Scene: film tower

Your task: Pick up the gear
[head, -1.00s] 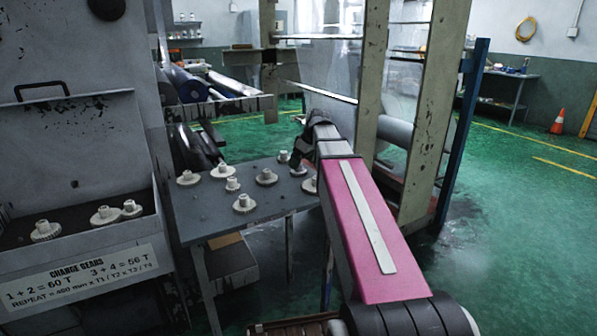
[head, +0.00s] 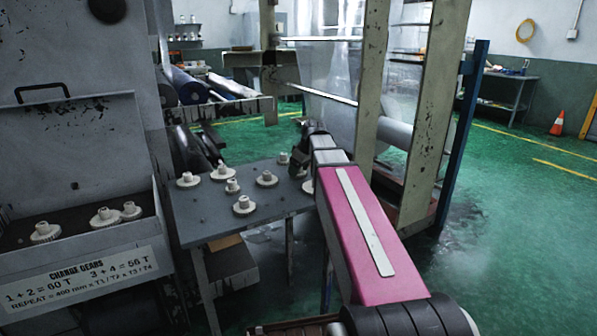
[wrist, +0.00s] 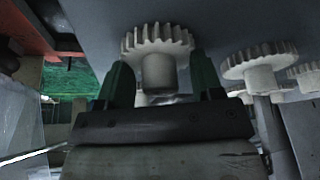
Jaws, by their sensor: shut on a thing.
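Several pale gears with raised hubs stand on the grey table, among them one at the front (head: 243,205) and one at the right (head: 266,178). My gripper (head: 298,160) is at the table's far right edge, small and partly hidden by my arm in the head view. In the wrist view its two green fingers (wrist: 160,72) stand either side of the hub of a toothed off-white gear (wrist: 158,38), and the gripper is shut on it. I cannot tell whether this gear touches the table. Another gear (wrist: 258,66) is close on the right.
The grey table (head: 205,215) has bare room at its front. A tray (head: 75,222) at left holds 3 more gears. A beige machine upright (head: 425,130) and a blue post (head: 462,130) stand right of my arm. Green floor is open at the right.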

